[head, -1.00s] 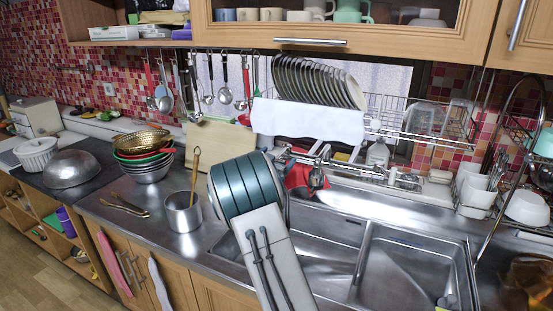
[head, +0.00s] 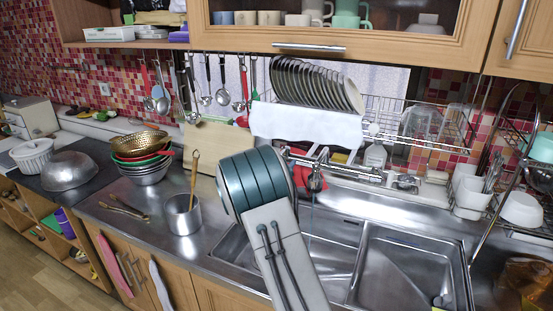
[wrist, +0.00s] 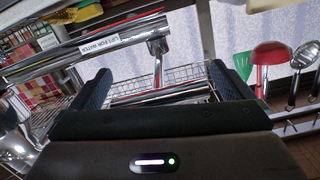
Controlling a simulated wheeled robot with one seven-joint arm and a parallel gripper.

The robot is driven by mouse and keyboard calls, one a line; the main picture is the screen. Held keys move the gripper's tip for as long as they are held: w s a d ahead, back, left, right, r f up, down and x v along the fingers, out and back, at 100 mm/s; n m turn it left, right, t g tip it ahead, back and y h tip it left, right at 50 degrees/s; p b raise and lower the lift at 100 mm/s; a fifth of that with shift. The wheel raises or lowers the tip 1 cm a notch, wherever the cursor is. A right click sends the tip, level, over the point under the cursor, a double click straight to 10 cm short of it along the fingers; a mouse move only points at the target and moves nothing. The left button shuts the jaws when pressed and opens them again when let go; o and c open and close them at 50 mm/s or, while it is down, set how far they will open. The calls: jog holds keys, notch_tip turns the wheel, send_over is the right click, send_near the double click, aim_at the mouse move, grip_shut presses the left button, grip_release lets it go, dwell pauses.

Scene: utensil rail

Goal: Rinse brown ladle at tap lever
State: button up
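A brown-handled utensil, which I take as the brown ladle (head: 195,172), stands in a metal pot (head: 184,215) on the counter; its lower end is hidden in the pot. The tap (head: 340,168) runs along the back of the sink. In the wrist view a metal bar (wrist: 85,50) labelled "LIFT FOR WATER" crosses the upper left, with a short metal stem (wrist: 158,62) at its end. My gripper (wrist: 160,85) is open, its two dark fingers wide apart around the stem's lower part; contact cannot be told. My arm hides most of the gripper in the head view.
The sink basin (head: 405,265) is empty at right. A plate rack (head: 315,85) and white cloth (head: 305,122) hang above the tap. Stacked bowls (head: 143,155) and tongs (head: 124,207) lie left of the pot. A dish stand (head: 490,215) bounds the right.

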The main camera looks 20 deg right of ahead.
jog(key=b+v, duration=0.2)
jog(key=v, duration=1.1)
jog(key=shift+s+a+b, duration=0.2)
jog(key=shift+s+b, duration=0.2)
